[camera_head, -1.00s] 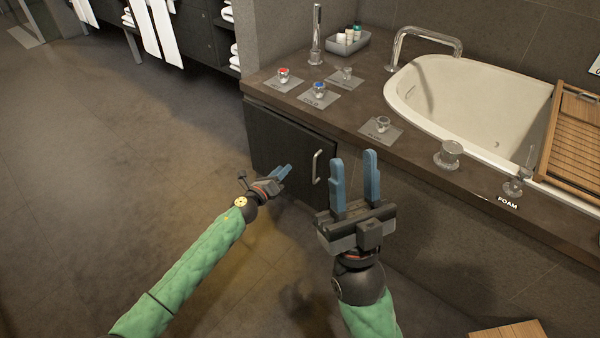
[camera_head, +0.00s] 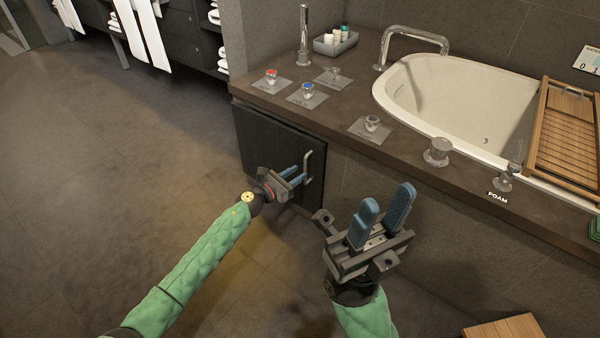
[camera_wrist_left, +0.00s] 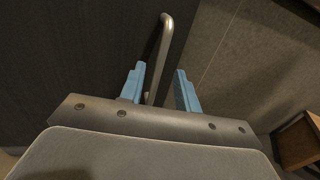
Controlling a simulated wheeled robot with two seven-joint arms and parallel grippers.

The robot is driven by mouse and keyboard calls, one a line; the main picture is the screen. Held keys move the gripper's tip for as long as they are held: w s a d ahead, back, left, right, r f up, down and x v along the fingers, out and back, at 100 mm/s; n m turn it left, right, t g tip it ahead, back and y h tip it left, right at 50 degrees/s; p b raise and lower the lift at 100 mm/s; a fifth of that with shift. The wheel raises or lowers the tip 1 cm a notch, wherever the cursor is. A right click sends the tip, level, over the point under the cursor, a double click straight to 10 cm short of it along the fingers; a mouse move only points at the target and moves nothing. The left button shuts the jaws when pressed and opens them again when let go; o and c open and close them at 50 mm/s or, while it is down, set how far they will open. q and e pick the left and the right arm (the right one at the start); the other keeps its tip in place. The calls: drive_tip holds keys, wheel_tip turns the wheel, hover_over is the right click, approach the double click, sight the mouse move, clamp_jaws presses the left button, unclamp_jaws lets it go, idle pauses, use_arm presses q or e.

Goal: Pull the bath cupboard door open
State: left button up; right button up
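The bath cupboard door (camera_head: 262,143) is a dark panel under the bath counter; it looks shut. Its metal bar handle (camera_head: 308,166) stands upright near the door's right edge. My left gripper (camera_head: 298,174) is at the handle's lower part. In the left wrist view the handle (camera_wrist_left: 163,45) runs down between the two blue fingers, which stand apart on either side of it (camera_wrist_left: 160,88). I see gaps between the handle and the fingers. My right gripper (camera_head: 382,217) is open and empty, in front of the bath panel to the right of the door.
The brown counter (camera_head: 330,125) above the door bears several taps and a grey tray (camera_head: 336,44) of bottles. The white bathtub (camera_head: 450,100) has a wooden rack (camera_head: 567,140) across it. A wooden block (camera_head: 505,328) is at bottom right. The floor left of the door is clear.

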use_arm(q)
drive_tip(key=shift+x, duration=1.15)
clamp_jaws()
drive_tip(key=shift+a, duration=0.1)
